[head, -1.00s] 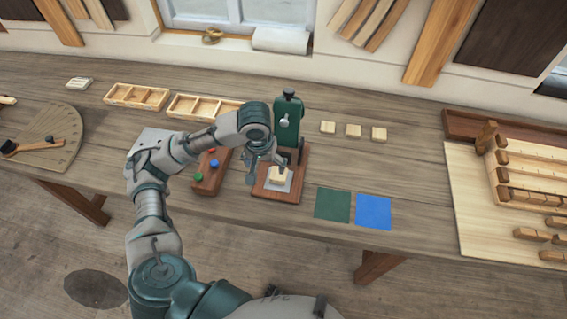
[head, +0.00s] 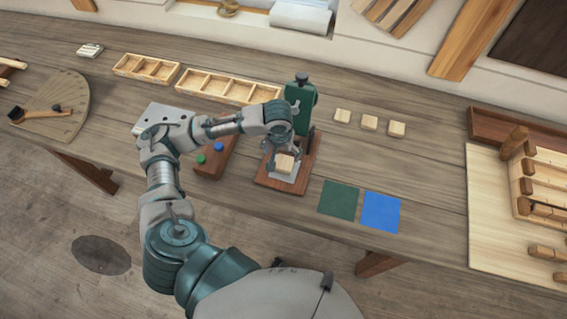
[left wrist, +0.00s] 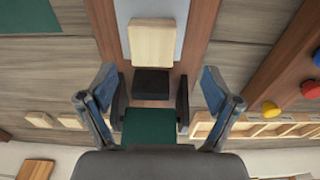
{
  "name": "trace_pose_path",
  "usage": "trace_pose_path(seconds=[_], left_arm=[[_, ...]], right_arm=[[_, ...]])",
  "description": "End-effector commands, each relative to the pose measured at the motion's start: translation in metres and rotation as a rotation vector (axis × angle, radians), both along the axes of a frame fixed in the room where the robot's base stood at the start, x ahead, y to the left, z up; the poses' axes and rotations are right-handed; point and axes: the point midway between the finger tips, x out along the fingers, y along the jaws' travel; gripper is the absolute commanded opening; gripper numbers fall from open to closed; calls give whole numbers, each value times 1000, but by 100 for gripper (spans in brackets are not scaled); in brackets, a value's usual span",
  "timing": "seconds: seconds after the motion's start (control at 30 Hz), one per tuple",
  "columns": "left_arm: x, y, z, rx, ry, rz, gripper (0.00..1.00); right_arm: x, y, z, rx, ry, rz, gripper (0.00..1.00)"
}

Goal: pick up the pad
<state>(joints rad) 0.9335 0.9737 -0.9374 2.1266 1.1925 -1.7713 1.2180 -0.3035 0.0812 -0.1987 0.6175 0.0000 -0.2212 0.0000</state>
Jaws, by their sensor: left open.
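A pale wooden pad (head: 285,164) lies on the light grey plate of a small green press (head: 304,100) with a brown wooden base (head: 266,180). In the left wrist view the pad (left wrist: 152,42) lies on the plate, with a black block (left wrist: 151,82) beside its near edge. My left gripper (head: 283,153) is at the press, close to the pad. In the left wrist view its fingers (left wrist: 151,102) are apart, with nothing gripped; the pad is beyond the fingertips. The fingers partly hide the press in the head view. My right gripper is not in view.
Three similar pale pads (head: 369,123) lie right of the press. A brown block with coloured knobs (head: 213,158) stands close on the left. Green (head: 340,200) and blue (head: 381,212) squares lie to the right. Divided trays (head: 228,87) stand behind my left arm.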

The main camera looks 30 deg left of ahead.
Motion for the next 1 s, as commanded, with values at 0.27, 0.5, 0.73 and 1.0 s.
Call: trace_pose_path(seconds=[0.27,0.5,0.73,1.0], left_arm=[[4,-5,-32,3,2,-1,90],[7,-2,-54,0,-1,0,90],[7,-2,-54,0,-1,0,80],[7,-2,-54,1,-1,0,25]], right_arm=[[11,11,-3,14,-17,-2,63],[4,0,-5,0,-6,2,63],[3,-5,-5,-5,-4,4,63],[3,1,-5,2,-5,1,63]])
